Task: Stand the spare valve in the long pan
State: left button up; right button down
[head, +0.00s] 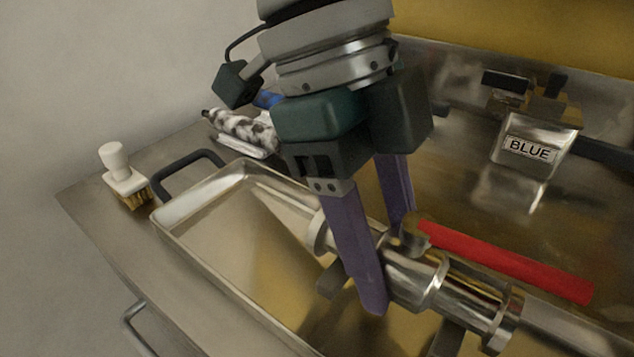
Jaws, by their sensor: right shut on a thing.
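A steel valve (408,278) with a long red lever (510,262) lies over the right part of the long pan (178,246). My right gripper (390,262) points down with its two purple fingers on either side of the valve body, shut on it. The near finger crosses in front of the valve; the far fingertip is hidden behind it. The valve lies lengthwise, sloping to the lower right in the picture, with a flange at each end. I cannot tell whether it touches the pan. My left gripper is not in view.
A white-handled brush (124,178) stands left of the pan. A mottled roll (242,130) lies behind it, near the pan's dark handle (188,160). The pan's left part is empty.

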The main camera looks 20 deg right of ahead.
notch_tip(320, 180, down, 3)
jog(key=shift+f+b, duration=0.15)
jog(key=shift+b, duration=0.8)
jog(key=shift+f, duration=0.25)
jog(key=shift+r, duration=0.1)
jog(key=shift+c, duration=1.2)
grip_release()
jog(key=v, duration=1.2)
jog(key=shift+p, duration=0.3)
